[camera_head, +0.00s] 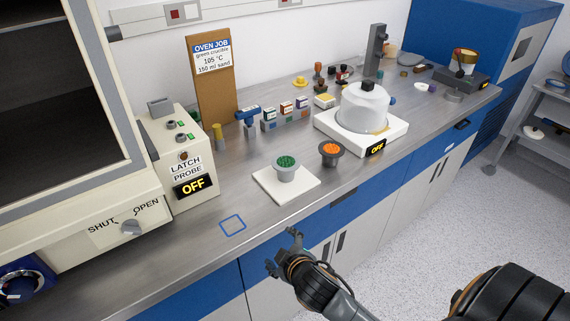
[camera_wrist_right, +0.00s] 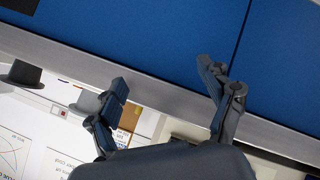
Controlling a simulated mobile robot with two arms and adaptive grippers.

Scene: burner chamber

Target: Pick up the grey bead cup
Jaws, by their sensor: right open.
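Two flared cups stand upright on the steel bench in the head view. A light grey cup with green beads (camera_head: 286,169) stands on a white square plate (camera_head: 264,184). A darker grey cup with orange beads (camera_head: 331,154) stands behind it to the right, directly on the bench. My right gripper (camera_head: 283,250) is open and empty in front of the bench edge, in the picture below the green-bead cup and apart from both cups. In the right wrist view its spread fingers (camera_wrist_right: 165,80) have nothing between them. My left gripper is not in view.
A blue square outline (camera_head: 233,225) marks clear bench near the front edge. An oven (camera_head: 60,110) and its latch-probe box (camera_head: 181,158) stand left. A covered white device reading OFF (camera_head: 366,107) stands right of the cups. Small boxes (camera_head: 285,112) stand behind.

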